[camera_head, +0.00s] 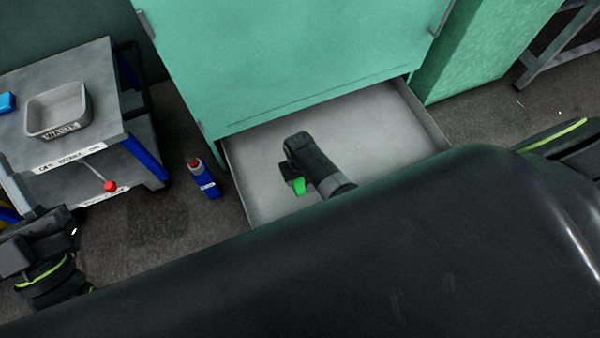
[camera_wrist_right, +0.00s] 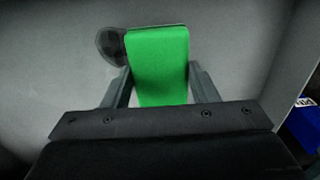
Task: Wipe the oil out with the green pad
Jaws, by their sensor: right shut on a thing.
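The green pad (camera_head: 299,186) is held in my right gripper (camera_head: 292,177) over the grey tray (camera_head: 258,150) under the green machine. In the right wrist view the pad (camera_wrist_right: 158,62) sits between the two fingers of the gripper (camera_wrist_right: 158,88), which is shut on it. A dark rounded oil patch (camera_wrist_right: 110,46) shows on the tray floor at the pad's upper left, partly hidden by the pad. I cannot tell whether the pad touches the floor. In the head view my arm hides the oil. My left gripper (camera_head: 30,242) is at the lower left, its fingers unclear.
A grey cart (camera_head: 105,65) stands at left with a grey bin (camera_head: 58,108) and a blue object (camera_head: 6,102) on top. A blue bottle with a red cap (camera_head: 208,184) stands on the floor left of the tray. The tray's side walls (camera_head: 425,115) bound the space.

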